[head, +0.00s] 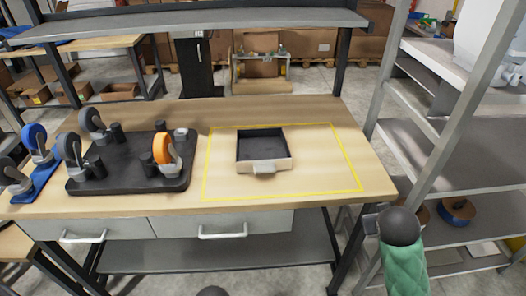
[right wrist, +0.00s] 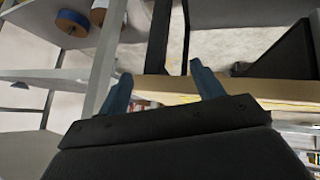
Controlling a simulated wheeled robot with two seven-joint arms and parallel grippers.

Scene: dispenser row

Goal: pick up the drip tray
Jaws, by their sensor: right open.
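In the head view my right arm is beyond the bench's right front corner, well apart from the tray. The tray does not show in the right wrist view. My left gripper is not in view.
A black base plate (head: 115,185) with several caster wheels, one of them orange (head: 164,149), stands left of the tray. A grey shelf (head: 200,22) spans above the bench's back. A metal rack (head: 468,150) stands at the right. Free room surrounds the tray.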

